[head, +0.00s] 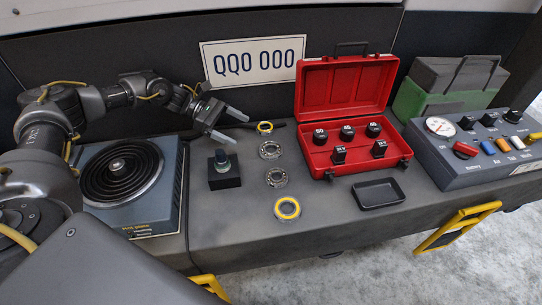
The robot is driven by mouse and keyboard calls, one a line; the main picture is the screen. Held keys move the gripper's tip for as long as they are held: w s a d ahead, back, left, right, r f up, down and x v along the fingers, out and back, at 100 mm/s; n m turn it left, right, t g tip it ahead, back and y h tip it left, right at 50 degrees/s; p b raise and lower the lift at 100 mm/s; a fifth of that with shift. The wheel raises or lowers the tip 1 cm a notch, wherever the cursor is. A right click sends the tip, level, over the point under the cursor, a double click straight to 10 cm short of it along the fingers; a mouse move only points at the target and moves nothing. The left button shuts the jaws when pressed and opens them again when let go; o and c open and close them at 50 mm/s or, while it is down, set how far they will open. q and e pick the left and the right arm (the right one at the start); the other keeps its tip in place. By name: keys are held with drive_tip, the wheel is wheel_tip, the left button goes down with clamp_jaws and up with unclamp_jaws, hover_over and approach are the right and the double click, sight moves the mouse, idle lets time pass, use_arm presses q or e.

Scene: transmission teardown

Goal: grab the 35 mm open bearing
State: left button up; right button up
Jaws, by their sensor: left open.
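Several ring bearings lie in a column on the dark bench. The far bearing (265,122) and the near bearing (287,200) have yellow rings. Between them lie two plain metallic bearings, the upper one (261,152) and the lower one (268,180). No size marks are readable, so I cannot tell which is the 35 mm open one. My left gripper (241,128) is open and empty, above the bench just left of the far yellow bearing, with its fingers pointing right. My right gripper is not in view.
A black block with a knob-like part (224,181) stands left of the bearings, beside a hot plate (166,207). An open red case (314,88) with black sockets and a black tray (378,193) stand right. A control box (462,173) is farther right.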

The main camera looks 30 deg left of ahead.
use_arm(q)
drive_tip(key=shift+f, duration=0.5)
approach(277, 151)
drive_tip(key=shift+w+d+f, duration=0.35)
drive_tip(key=shift+d+f, duration=0.2)
drive_tip(key=shift+d, duration=0.1)
drive_tip(key=x, duration=0.4)
drive_tip(key=shift+w+d+f, duration=0.1)
drive_tip(key=shift+d+f, duration=0.2)
drive_tip(key=shift+c, duration=0.2)
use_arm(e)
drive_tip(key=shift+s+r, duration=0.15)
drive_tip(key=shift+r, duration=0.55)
use_arm(q)
drive_tip(key=c, duration=0.5)
drive_tip(key=shift+a, duration=0.1)
drive_tip(key=c, duration=0.7)
drive_tip(key=shift+c, duration=0.2)
